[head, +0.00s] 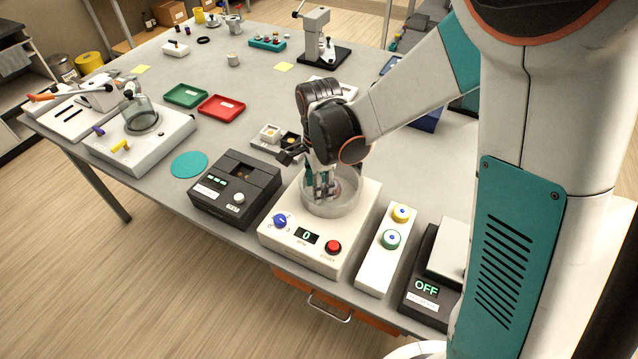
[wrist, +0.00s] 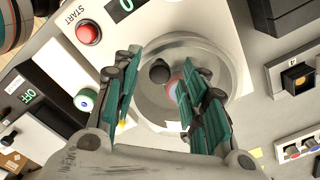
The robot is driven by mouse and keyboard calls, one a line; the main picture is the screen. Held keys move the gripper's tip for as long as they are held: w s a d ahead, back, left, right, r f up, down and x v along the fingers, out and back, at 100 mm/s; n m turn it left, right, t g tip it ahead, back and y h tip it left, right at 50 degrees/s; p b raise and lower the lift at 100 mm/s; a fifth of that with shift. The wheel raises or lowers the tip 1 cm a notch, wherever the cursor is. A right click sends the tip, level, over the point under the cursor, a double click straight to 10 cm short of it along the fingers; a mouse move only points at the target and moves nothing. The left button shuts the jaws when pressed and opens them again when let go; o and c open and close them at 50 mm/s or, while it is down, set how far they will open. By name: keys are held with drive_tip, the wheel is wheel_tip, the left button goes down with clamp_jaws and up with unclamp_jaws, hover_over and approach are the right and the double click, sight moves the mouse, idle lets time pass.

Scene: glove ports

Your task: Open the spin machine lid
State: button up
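The spin machine (head: 290,241) is a white box near the table's front edge, with a blue knob, a display reading 0 and a red START button (head: 333,247). Its clear round chamber with a see-through lid (head: 350,203) is behind the panel. In the wrist view the lid (wrist: 205,52) looks flat over the chamber, with a dark knob (wrist: 159,72) on it. A small red and blue thing shows beneath. My gripper (head: 323,188) is over the lid, fingers pointing down. In the wrist view my gripper (wrist: 160,95) has its fingers apart, with the dark knob between and beyond them; contact is unclear.
A dark box (head: 236,190) with a slot stands left of the machine. A white two-button box (head: 384,250) and a dark device reading OFF (head: 428,292) stand close on the right. Small square holders (head: 270,132) sit behind. The table is freer at the far left.

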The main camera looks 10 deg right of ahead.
drive_tip(key=shift+c, duration=0.3)
clamp_jaws()
drive_tip(key=shift+r, duration=0.2)
